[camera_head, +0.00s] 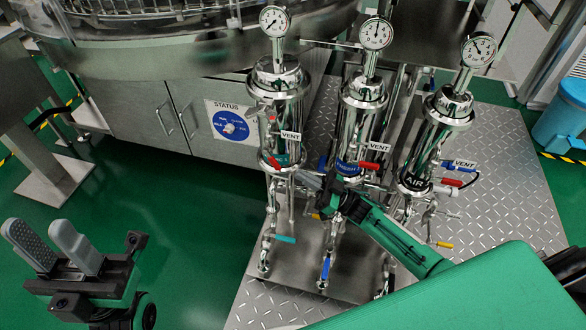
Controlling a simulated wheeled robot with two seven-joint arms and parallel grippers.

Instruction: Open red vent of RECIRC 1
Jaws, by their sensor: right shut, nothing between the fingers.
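Three upright steel filter housings stand on a metal platform. The left housing (282,125) has a VENT tag (291,136), a small red part (272,118) beside it and a red patch lower down; I cannot read RECIRC 1 on it. The middle housing (362,100) has a red vent handle (370,166) and a blue label. The right housing (447,108), labelled AIR, has a red vent handle (452,182). My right gripper (312,182) is shut and empty, low between the left and middle housings. My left gripper (42,240) is open and empty at the far left, away from the housings.
Gauges (376,34) top the housings. Thin pipes and small coloured valve handles, such as a teal one (285,239) and a blue one (326,268), crowd beneath. A steel cabinet (150,115) stands behind left. A blue bin (562,118) is at right. Green floor at left is clear.

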